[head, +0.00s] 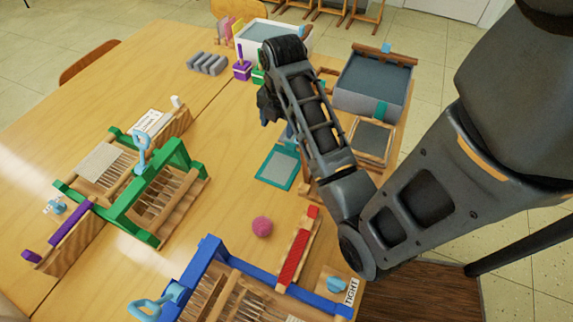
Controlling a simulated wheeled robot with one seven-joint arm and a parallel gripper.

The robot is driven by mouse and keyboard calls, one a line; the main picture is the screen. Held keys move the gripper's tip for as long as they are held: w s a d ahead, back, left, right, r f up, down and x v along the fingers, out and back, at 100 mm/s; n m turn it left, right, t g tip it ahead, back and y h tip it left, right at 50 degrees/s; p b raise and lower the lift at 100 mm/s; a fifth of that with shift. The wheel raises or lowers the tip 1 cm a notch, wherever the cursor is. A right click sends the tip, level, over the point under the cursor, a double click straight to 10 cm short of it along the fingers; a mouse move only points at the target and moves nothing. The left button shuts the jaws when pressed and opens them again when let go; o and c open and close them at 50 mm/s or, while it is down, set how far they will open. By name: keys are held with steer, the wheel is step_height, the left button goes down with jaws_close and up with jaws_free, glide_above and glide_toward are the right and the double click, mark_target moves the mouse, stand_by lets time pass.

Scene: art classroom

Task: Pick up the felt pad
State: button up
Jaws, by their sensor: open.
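A flat grey square with a teal border (278,168) lies on the wooden table below my gripper; it may be the felt pad, but I cannot tell for sure. A plain grey sheet (98,161) lies at the left, on the green-framed loom. My gripper (270,110) hangs from the arm's end above the table, beyond the teal-bordered square in the picture. My own arm partly hides it, and I see nothing held in it. A bluish bit just below the gripper is mostly covered by the arm.
A green-framed loom (168,158) stands left and a blue-framed loom (207,247) in front. A pink ball (262,227) and a red-topped bar (295,258) lie between them and the square.

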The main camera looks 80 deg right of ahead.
mark_target(281, 163)
steer(key=shift+n+g+y, duration=0.3)
steer(key=shift+g+y, duration=0.2)
steer(key=shift+s+d+f+p, duration=0.1)
steer(key=shift+s+f+p, duration=0.3)
steer(key=shift+f, duration=0.75)
steer(key=shift+s+d+f+p, duration=0.15)
steer(key=shift+s+f, duration=0.5)
steer(key=shift+f, duration=0.55)
steer(key=shift+s+d+f+p, duration=0.15)
steer(key=shift+s+f, duration=0.35)
steer(key=shift+f, duration=0.65)
steer(key=shift+c, duration=0.2)
steer(key=c, duration=1.1)
